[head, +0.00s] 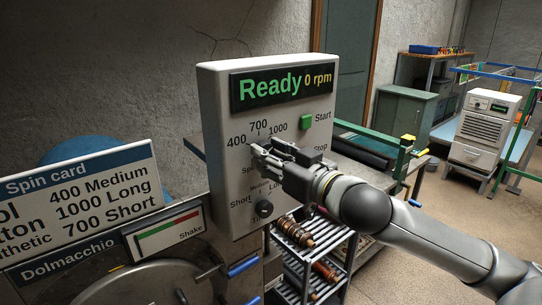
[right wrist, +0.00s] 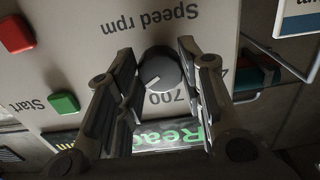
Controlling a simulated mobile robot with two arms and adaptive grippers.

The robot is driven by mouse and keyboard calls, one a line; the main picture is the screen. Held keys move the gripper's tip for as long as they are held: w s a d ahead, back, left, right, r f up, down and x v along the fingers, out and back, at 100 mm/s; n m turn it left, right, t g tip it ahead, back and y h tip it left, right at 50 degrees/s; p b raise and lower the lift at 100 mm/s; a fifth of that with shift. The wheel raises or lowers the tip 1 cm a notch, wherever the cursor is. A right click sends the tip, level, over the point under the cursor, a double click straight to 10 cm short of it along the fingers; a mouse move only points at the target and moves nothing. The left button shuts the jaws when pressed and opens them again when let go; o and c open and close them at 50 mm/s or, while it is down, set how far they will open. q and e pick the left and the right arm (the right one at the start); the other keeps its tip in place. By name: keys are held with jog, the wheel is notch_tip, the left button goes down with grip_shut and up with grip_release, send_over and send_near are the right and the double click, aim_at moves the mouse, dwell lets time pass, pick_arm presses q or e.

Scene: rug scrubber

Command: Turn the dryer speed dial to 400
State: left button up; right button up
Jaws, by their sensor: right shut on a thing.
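The dryer's control panel (head: 218,120) is a pale upright box. Its display (head: 283,86) reads "Ready 0 rpm". The speed dial is hidden behind my gripper in the head view, below the marks 400, 700 and 1000. In the right wrist view, which is upside down, the dark round speed dial (right wrist: 160,70) sits between my fingers. Its white pointer line points down-left, to the 1000 side of the 700 mark (right wrist: 168,98). My right gripper (head: 264,152) is shut on the dial; its fingers also show in the right wrist view (right wrist: 158,64). My left gripper is out of view.
The green Start button (head: 306,121) is right of the dial, with the Stop label below it. A smaller timer knob (head: 264,208) is below my gripper. A spin card (head: 80,200) at left lists 400 Medium, 1000 Long, 700 Short. A rack (head: 318,262) stands below right.

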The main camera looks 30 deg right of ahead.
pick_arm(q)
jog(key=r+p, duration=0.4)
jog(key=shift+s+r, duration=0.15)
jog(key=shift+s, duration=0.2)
pick_arm(e)
jog(key=n, duration=2.3)
jog(key=shift+d+r+n, duration=0.1)
jog(key=shift+r+n, duration=0.15)
jog(key=shift+n, duration=0.15)
jog(key=o, duration=1)
jog(key=shift+w+f, duration=0.1)
jog(key=shift+o, duration=0.2)
